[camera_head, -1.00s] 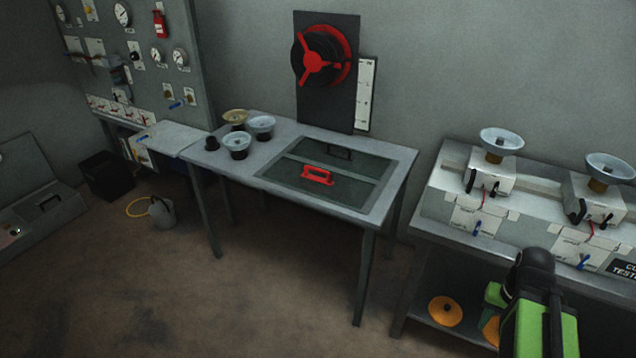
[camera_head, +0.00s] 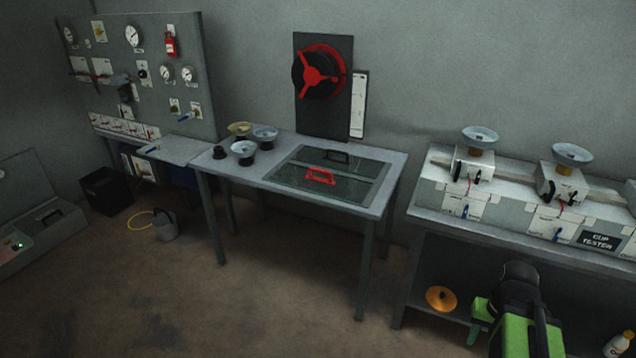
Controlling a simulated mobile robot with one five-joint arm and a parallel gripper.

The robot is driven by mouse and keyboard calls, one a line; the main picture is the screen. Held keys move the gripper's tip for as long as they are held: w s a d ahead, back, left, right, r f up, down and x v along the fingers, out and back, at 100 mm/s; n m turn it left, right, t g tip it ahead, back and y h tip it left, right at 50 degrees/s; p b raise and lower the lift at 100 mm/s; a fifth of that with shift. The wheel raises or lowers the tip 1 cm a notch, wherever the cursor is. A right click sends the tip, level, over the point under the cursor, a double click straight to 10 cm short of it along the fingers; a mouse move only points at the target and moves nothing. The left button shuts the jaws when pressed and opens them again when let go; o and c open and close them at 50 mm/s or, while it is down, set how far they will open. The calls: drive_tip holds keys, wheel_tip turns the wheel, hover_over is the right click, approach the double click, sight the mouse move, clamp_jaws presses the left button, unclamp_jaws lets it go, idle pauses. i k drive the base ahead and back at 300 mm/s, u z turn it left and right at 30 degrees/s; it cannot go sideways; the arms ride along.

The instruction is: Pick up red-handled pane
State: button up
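The red-handled pane (camera_head: 302,183) is a dark, glassy panel set in the top of the grey table in the middle of the view. Its red handle (camera_head: 320,176) stands up from it. Behind it lies a similar pane with a black handle (camera_head: 337,157). A green and black part that looks like my arm (camera_head: 515,325) is at the lower right, well apart from the pane. I cannot make out gripper fingers, nor whether they are open or shut. Nothing covers the red handle.
Several cups (camera_head: 243,150) stand on the left of the table (camera_head: 235,178). A red wheel (camera_head: 318,73) is on a dark board behind it. A bench with cup testers (camera_head: 475,165) stands at right, an orange disc (camera_head: 440,298) below. A bucket (camera_head: 164,226) is on the floor; the front floor is clear.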

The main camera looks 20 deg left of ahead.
sight(326, 182)
drive_tip(key=u, duration=0.6)
drive_tip(key=i, duration=1.25)
drive_tip(key=u, duration=1.4)
drive_tip(key=i, duration=1.6)
drive_tip(key=u, duration=0.4)
